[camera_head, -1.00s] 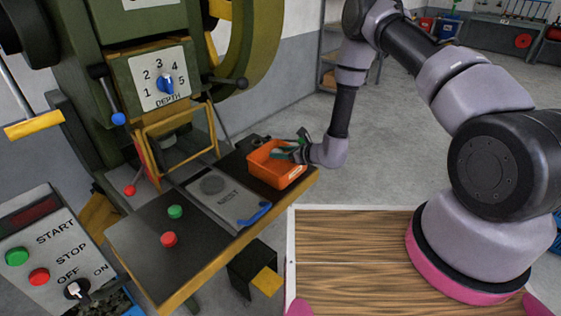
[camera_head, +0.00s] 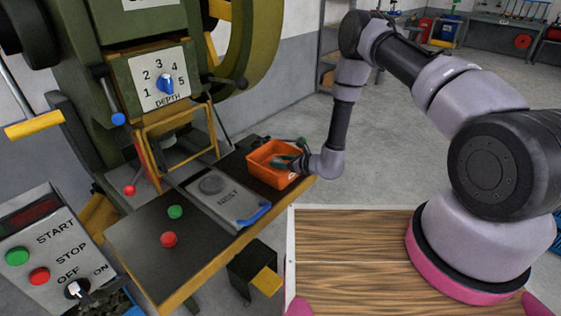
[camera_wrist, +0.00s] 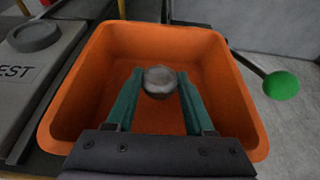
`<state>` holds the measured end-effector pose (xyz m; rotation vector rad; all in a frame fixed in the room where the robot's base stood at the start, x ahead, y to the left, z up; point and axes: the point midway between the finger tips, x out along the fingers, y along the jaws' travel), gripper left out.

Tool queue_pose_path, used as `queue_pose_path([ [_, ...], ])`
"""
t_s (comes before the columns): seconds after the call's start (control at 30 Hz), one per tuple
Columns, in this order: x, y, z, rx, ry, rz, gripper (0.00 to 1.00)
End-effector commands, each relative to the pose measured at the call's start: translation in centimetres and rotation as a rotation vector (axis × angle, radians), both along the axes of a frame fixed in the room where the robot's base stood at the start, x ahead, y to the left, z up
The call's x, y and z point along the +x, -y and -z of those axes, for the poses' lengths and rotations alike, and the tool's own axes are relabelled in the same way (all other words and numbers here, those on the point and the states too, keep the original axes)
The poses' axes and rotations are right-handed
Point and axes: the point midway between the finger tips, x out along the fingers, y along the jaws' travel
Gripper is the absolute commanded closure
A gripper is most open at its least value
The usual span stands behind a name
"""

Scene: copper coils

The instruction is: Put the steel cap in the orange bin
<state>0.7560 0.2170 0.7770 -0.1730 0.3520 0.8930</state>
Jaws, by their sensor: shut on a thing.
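The orange bin (camera_head: 262,170) stands at the right end of the machine's dark table. In the wrist view the bin (camera_wrist: 75,100) fills most of the picture. My gripper (camera_wrist: 160,84) has its green fingers shut on a round grey steel cap (camera_wrist: 161,76) and holds it within the bin's outline. Whether the cap touches the bin floor I cannot tell. In the head view my gripper (camera_head: 287,160) reaches into the bin from the right; the cap is too small to make out there.
The nest plate (camera_head: 222,196) with its round grey disc lies left of the bin. A lever with a green knob (camera_wrist: 281,85) stands right of the bin. Red and green buttons (camera_head: 168,239) sit on the table's near part.

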Motion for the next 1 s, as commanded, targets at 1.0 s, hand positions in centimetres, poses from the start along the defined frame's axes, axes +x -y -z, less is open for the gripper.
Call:
queue_pose_path([
  [1.0,-6.9,8.7,-5.0,-0.011,-0.009,-0.001,0.17],
])
